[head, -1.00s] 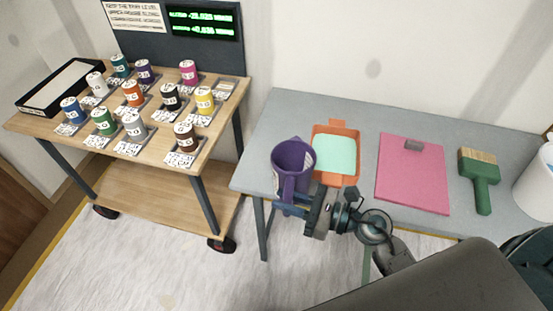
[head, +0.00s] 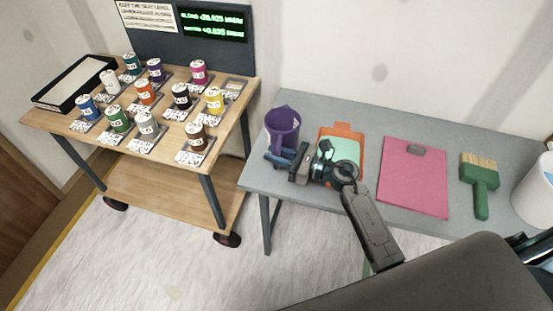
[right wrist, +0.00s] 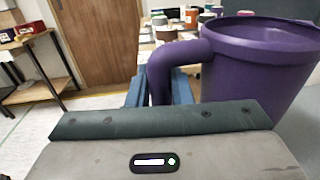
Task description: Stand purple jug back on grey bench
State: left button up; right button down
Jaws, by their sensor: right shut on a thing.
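The purple jug (head: 283,122) is upright over the left end of the grey bench (head: 330,109), its open top facing up. I cannot tell for sure whether its base touches the bench. My right gripper (head: 281,157) is shut on the jug's handle, on the near side of the jug. In the right wrist view the purple handle (right wrist: 163,76) runs down between the blue fingers (right wrist: 160,92), with the jug body (right wrist: 255,65) to the right. The lower end of the handle is hidden by the gripper. My left gripper is not in view.
An orange tray (head: 356,132) with a mint-coloured inside lies right of the jug, partly behind my arm. A pink board (head: 414,180), a green brush (head: 480,185) and a white bucket (head: 537,190) follow. A wooden cart (head: 190,168) with several paint pots stands left, beyond a gap.

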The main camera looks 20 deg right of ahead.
aim_at(277, 167)
notch_tip(277, 167, down, 3)
jog(key=shift+r, duration=0.15)
jog(key=shift+s, duration=0.1)
jog(key=shift+f, duration=0.25)
jog(key=shift+f, duration=0.15)
jog(key=c, duration=1.3)
grip_release()
